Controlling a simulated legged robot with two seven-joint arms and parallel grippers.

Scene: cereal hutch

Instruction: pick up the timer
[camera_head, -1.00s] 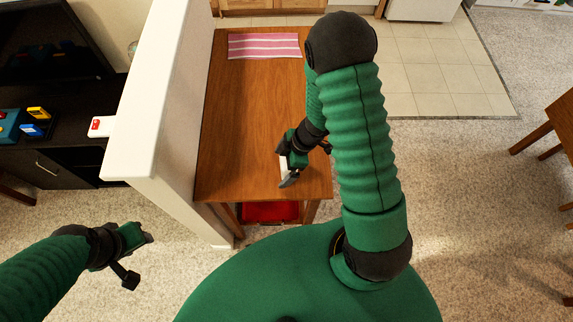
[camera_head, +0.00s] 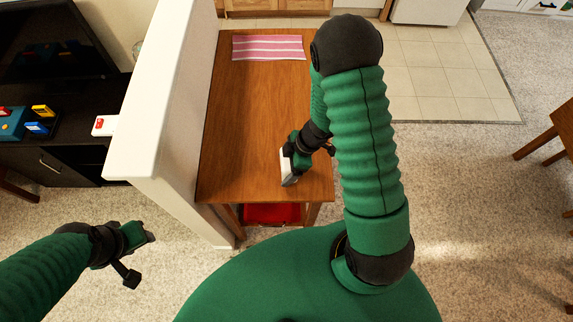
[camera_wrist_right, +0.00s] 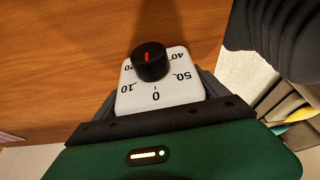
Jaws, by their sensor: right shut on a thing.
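The timer (camera_wrist_right: 178,96) is a white block with black numbers and a black knob with a red mark, seen in the right wrist view. It sits between the fingers of my right gripper (camera_wrist_right: 158,98), which is shut on it. In the head view the white timer (camera_head: 287,168) shows at my right gripper (camera_head: 292,174), over the near part of the wooden table (camera_head: 245,110). I cannot tell whether it touches the tabletop. My left gripper (camera_head: 141,256) is empty, over the carpet at lower left, with its fingers apart.
A pink striped mat (camera_head: 268,47) lies at the table's far end. A white half wall (camera_head: 160,100) runs along the table's left side. A red thing (camera_head: 270,214) is under the table's near edge. A black cabinet (camera_head: 60,168) with small coloured things stands at left.

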